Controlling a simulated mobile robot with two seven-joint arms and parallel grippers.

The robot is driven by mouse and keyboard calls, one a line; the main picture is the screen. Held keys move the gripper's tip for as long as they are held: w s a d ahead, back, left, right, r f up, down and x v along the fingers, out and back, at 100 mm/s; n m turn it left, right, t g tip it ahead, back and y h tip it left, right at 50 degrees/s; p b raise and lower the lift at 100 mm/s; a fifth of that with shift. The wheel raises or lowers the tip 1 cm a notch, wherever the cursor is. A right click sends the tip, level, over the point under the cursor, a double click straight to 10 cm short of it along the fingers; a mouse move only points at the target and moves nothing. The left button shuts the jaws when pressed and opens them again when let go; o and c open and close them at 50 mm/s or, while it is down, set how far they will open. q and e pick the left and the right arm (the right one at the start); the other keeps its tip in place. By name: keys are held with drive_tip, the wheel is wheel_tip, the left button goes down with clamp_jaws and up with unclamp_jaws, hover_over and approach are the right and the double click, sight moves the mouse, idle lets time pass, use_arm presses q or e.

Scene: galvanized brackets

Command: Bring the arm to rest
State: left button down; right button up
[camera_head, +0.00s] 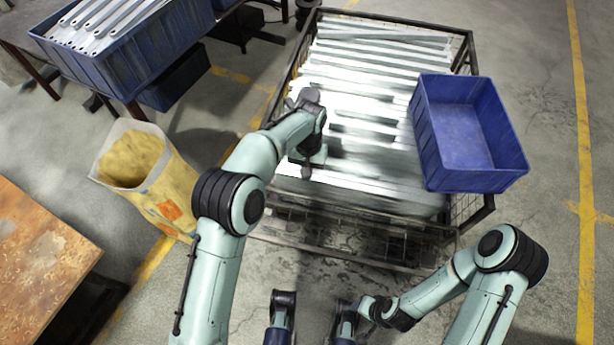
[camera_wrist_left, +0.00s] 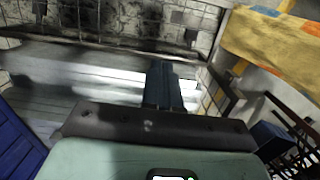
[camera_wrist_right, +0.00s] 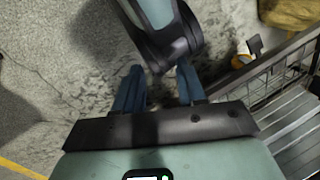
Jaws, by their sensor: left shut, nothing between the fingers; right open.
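My left arm reaches in from the left, and its left gripper (camera_head: 306,168) is over the near part of the metal brackets (camera_head: 375,148) in the wire cage. Its fingers are together and empty in the left wrist view (camera_wrist_left: 165,86), with the brackets behind them. I cannot tell how far above the brackets it is. My right arm is folded low at the right in the head view. Its right gripper (camera_wrist_right: 158,88) is open in the right wrist view, with nothing between the fingers but floor. A pale green and black link of mine shows beyond them.
The cage (camera_head: 340,240) has a blue bin (camera_head: 470,185) at its right side. A yellow-lined sack (camera_head: 165,195) stands left. A blue crate of brackets (camera_head: 130,75) sits on a table at upper left. A rusty tabletop (camera_head: 35,260) is lower left. Floor is clear at right.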

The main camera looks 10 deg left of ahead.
use_arm(q)
drive_tip(key=shift+r, duration=0.25)
drive_tip(key=shift+f, duration=0.1)
use_arm(e)
drive_tip(key=shift+s+r, duration=0.1)
use_arm(q)
drive_tip(key=s+a+f+n+h+p, duration=0.15)
drive_tip(key=s+a+f+p, duration=0.25)
drive_tip(key=s+f+p, duration=0.65)
drive_tip(key=s+r+n+h+p, duration=0.2)
drive_tip(key=s+p, duration=0.3)
drive_tip(key=s, duration=1.9)
drive_tip(key=shift+a+r+n, duration=0.35)
drive_tip(key=shift+a+n, duration=0.1)
drive_tip(key=shift+n, duration=0.3)
use_arm(e)
wheel_tip(320, 180, up, 15)
drive_tip(key=s+a+g, duration=0.1)
drive_tip(key=s+g, duration=0.1)
drive_tip(key=s, duration=0.1)
drive_tip(key=shift+a+r+y, duration=0.2)
drive_tip(key=shift+a+y, duration=0.1)
